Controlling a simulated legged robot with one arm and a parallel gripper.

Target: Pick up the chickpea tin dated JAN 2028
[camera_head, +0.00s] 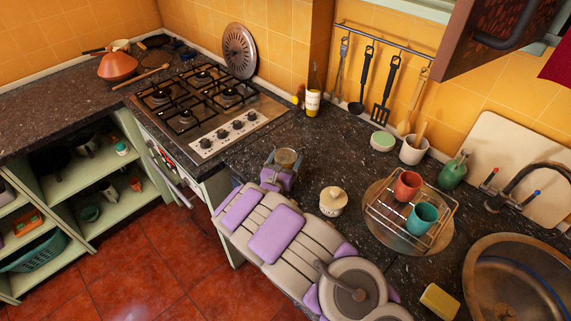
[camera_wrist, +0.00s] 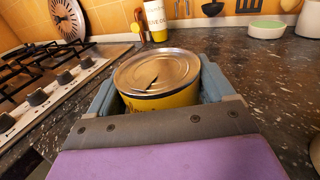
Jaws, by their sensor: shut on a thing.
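A tin (camera_wrist: 160,75) with a bare metal lid and a yellow label sits between the jaws of my gripper (camera_wrist: 158,92) in the wrist view. The lid has a dark mark on it. Only the top of the label shows and its lettering is cut off, so I cannot read a date. In the head view the tin's lid (camera_head: 286,157) shows at the end of my arm, above the dark counter, to the right of the stove. My gripper (camera_head: 283,168) is shut on the tin. I cannot tell whether the tin touches the counter.
The gas stove (camera_head: 212,108) is left of my gripper. A lidded cream jar (camera_head: 333,201) stands to its right, with a rack holding cups (camera_head: 424,217) beyond. A bottle (camera_head: 313,97) stands behind. The sink (camera_head: 518,283) is far right. Speckled counter is free behind the gripper.

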